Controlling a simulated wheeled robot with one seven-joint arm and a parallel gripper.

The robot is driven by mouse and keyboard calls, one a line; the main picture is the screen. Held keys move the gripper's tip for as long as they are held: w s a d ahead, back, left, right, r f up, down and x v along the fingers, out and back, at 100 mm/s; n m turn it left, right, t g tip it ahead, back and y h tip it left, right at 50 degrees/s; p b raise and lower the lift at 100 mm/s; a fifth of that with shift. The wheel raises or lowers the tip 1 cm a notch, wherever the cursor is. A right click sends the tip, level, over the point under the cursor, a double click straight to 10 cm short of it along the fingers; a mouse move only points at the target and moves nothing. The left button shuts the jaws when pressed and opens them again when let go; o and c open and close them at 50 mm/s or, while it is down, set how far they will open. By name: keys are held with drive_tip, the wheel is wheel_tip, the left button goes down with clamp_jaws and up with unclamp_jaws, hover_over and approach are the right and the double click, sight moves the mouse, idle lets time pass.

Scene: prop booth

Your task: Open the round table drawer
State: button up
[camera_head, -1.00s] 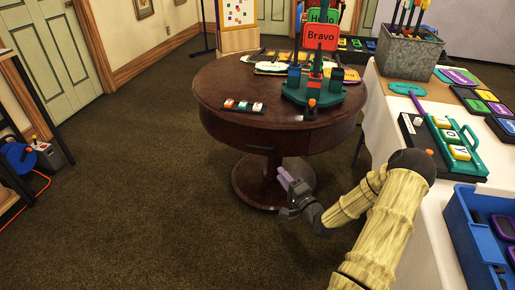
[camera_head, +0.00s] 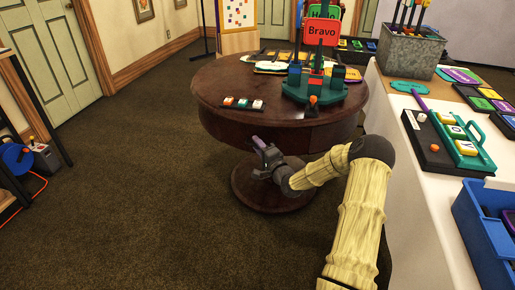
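The round table (camera_head: 218,92) is dark brown wood on a single pedestal, left of the white-covered table. Its curved apron (camera_head: 240,131) shows below the top; a drawer front or handle is too small to tell apart there. My gripper (camera_head: 258,143) is in front of the apron's lower edge, near the middle of the table. Its purple finger part points up and left toward the apron. Whether it touches the wood, and whether the fingers are apart, I cannot tell. No object shows in it.
On the round table stand a green stand with a red "Bravo" sign (camera_head: 320,32) and a small block strip (camera_head: 243,104). The white-covered table (camera_head: 390,122) with a blue crate (camera_head: 478,235) is close on the right.

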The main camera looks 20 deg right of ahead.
drive_tip(key=shift+w, duration=0.3)
clamp_jaws()
drive_tip(key=shift+a, duration=0.1)
